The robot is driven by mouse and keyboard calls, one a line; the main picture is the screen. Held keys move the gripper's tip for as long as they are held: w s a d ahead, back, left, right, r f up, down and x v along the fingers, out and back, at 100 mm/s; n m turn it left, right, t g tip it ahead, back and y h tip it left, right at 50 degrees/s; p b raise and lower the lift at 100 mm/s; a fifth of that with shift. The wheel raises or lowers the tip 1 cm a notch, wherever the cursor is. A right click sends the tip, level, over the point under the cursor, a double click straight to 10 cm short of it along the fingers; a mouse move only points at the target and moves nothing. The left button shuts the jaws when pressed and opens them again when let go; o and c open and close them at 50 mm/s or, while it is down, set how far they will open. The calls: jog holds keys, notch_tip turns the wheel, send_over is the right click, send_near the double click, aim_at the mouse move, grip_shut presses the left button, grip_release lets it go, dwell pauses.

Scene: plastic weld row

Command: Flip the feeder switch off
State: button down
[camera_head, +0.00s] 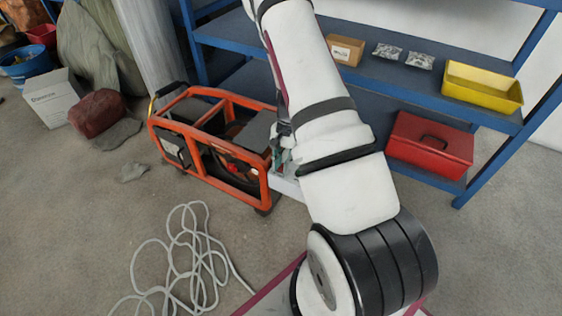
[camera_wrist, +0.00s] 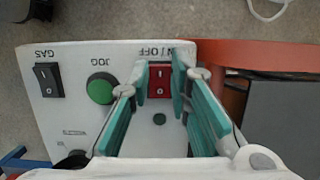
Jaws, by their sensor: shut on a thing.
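The wire feeder (camera_head: 215,145) is an orange-framed unit on the floor, left of my arm in the head view. Its white control panel (camera_wrist: 65,115) fills much of the wrist view. The red rocker switch (camera_wrist: 159,84), under the upside-down "ON / OFF" label, sits near the panel's upper right. My gripper (camera_wrist: 160,76) has its teal fingers on both sides of this switch and is shut on it. In the head view my arm hides most of the panel and the switch. The switch's exact tilt is hard to tell.
A green JOG button (camera_wrist: 100,88) and a black GAS switch (camera_wrist: 48,80) share the panel. A blue shelf (camera_head: 390,85) behind holds a yellow bin (camera_head: 482,88) and a red toolbox (camera_head: 430,145). A coiled pale hose (camera_head: 185,260) lies on the floor.

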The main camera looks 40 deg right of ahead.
dwell(0.3)
jog(key=c, duration=1.5)
grip_release()
jog(key=v, duration=1.2)
jog(key=shift+d, duration=0.15)
